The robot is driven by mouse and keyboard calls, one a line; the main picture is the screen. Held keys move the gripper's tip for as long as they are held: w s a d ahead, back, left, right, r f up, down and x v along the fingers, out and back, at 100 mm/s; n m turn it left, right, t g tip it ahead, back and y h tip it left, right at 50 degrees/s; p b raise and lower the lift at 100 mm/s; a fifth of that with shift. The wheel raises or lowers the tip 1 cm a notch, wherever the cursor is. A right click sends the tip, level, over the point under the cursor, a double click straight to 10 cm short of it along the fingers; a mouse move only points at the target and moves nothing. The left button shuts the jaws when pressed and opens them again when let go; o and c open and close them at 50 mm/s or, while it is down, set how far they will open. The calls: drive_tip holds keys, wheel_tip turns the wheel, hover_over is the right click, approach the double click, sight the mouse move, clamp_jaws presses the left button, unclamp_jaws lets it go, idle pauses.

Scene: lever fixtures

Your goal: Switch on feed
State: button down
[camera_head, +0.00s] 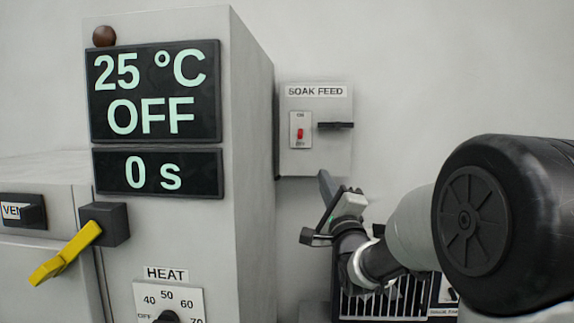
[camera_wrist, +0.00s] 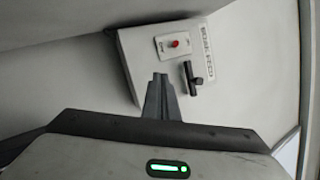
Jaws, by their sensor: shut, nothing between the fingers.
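A light grey box labelled "SOAK FEED" (camera_head: 316,160) is fixed to the back wall. On its front is a white ON/OFF plate (camera_head: 300,142) with a small red switch (camera_head: 300,133), and to the right a black lever (camera_head: 335,125) lying sideways. In the wrist view the box (camera_wrist: 225,60), the red switch (camera_wrist: 173,43) and the black lever (camera_wrist: 193,78) also show. My gripper (camera_head: 325,180) is below the box in the head view. In the wrist view its fingers (camera_wrist: 161,80) are together, empty, and apart from the switch and lever.
A tall grey cabinet (camera_head: 255,140) stands left of the box, with displays (camera_head: 155,90) reading 25 °C, OFF and 0 s. It has a yellow lever (camera_head: 65,252) and a HEAT dial (camera_head: 168,316). A black grille (camera_head: 385,300) is below my arm. The wall right of the box is clear.

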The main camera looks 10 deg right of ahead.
sight(300, 134)
drive_tip(key=shift+d+m+t, duration=0.6)
drive_tip(key=shift+d+m, duration=0.15)
drive_tip(key=shift+m, duration=0.45)
drive_tip(key=p+x, duration=0.1)
drive_tip(key=x, duration=0.8)
drive_tip(key=shift+w+r, duration=0.2)
drive_tip(key=shift+w, duration=0.15)
drive_tip(key=shift+a+r, duration=0.5)
drive_tip(key=shift+a, duration=0.35)
drive_tip(key=shift+a+r, duration=0.5)
drive_tip(key=shift+a, duration=0.35)
drive_tip(key=shift+s, duration=0.1)
